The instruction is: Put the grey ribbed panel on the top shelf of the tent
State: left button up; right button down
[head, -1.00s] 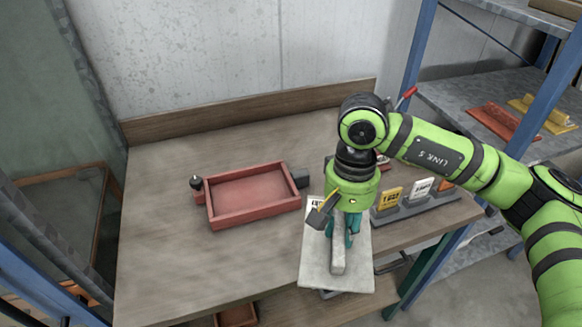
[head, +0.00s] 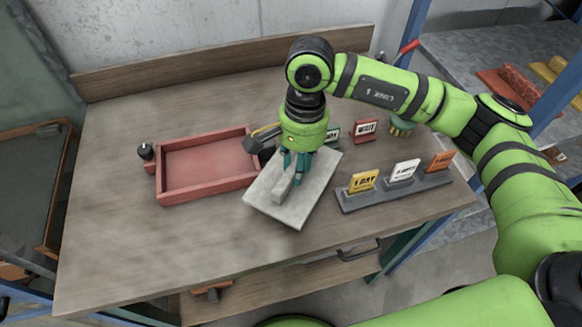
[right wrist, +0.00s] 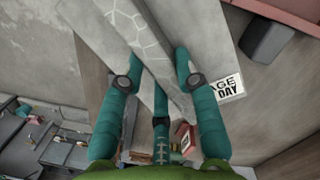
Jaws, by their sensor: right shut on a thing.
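The grey ribbed panel (head: 312,196) shows in the head view as a light grey slab with a raised rib, tilted and turned, over the workbench. My right gripper (head: 293,172) is shut on the rib from above. In the right wrist view, the panel's rib (right wrist: 140,35) lies between the teal fingers of my right gripper (right wrist: 158,85). A label with partly readable text is on the panel. I cannot tell whether the panel touches the bench. My left gripper is not in view. No tent shelf is clearly recognisable; a greenish sheet (head: 25,75) stands at the far left.
A red tray (head: 160,180) lies on the workbench (head: 120,245), left of the panel. A dark rack (head: 400,190) with several coloured cards stands to the right. A blue-posted shelf (head: 552,100) holds red and yellow pieces at the far right. The bench's front left is clear.

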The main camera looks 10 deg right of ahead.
notch_tip(320, 180, down, 5)
jog(key=shift+w+r+p, duration=0.1)
jog(key=shift+p, duration=0.65)
jog(key=shift+d+f+b, duration=0.1)
jog(key=shift+f+b, duration=0.25)
jog(key=shift+f, duration=0.05)
jog(key=c, duration=0.9)
grip_release()
jog(key=shift+r, duration=0.1)
